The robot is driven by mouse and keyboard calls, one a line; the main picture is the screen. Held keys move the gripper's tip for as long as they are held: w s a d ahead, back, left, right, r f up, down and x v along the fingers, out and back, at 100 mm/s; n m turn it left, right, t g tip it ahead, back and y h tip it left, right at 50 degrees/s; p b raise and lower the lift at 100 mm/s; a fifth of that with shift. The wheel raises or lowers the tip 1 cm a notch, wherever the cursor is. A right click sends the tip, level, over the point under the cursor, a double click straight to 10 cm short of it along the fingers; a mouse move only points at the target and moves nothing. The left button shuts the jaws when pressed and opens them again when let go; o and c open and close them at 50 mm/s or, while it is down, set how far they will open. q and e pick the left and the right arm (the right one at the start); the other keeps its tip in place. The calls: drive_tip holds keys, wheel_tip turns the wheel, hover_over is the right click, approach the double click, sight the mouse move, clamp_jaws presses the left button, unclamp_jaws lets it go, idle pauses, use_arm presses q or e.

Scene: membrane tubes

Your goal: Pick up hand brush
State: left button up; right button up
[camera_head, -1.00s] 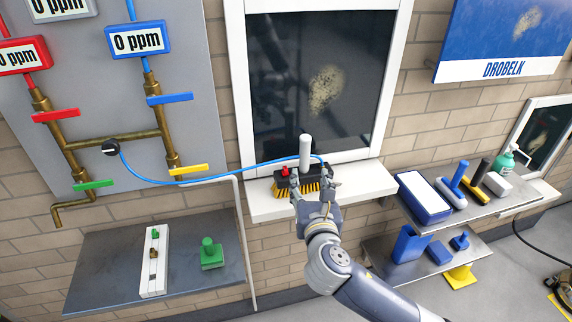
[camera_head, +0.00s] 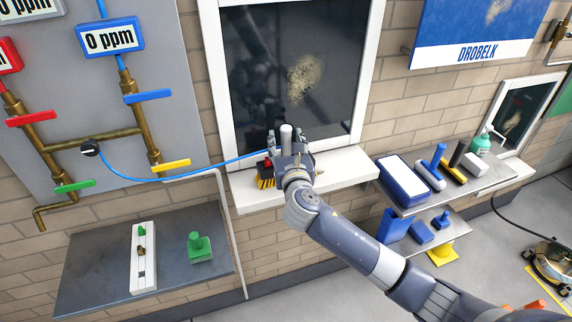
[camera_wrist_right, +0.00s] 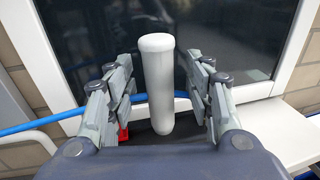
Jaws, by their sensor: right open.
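The hand brush (camera_head: 265,182) stands on the white windowsill, with a black body and yellow bristles. Its white handle (camera_head: 286,133) points upward, and a blue hose (camera_head: 215,168) runs to it from the pipework. My right gripper (camera_head: 290,148) is at the brush and hides much of its body. In the right wrist view the white handle (camera_wrist_right: 158,85) stands between the two spread fingers of my right gripper (camera_wrist_right: 158,92), with visible gaps on both sides. A small red part (camera_wrist_right: 123,134) shows low by the left finger. My left gripper is not in view.
The window (camera_head: 295,70) is close behind the brush. The windowsill (camera_head: 340,170) is clear to its right. Shelves with blue cleaning tools (camera_head: 403,182) stand further right.

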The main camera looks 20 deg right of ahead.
drive_tip(key=shift+w, duration=0.35)
drive_tip(key=shift+s, duration=0.1)
drive_tip(key=shift+c, duration=0.3)
clamp_jaws()
drive_tip(key=shift+r, duration=0.15)
drive_tip(key=shift+r, duration=0.15)
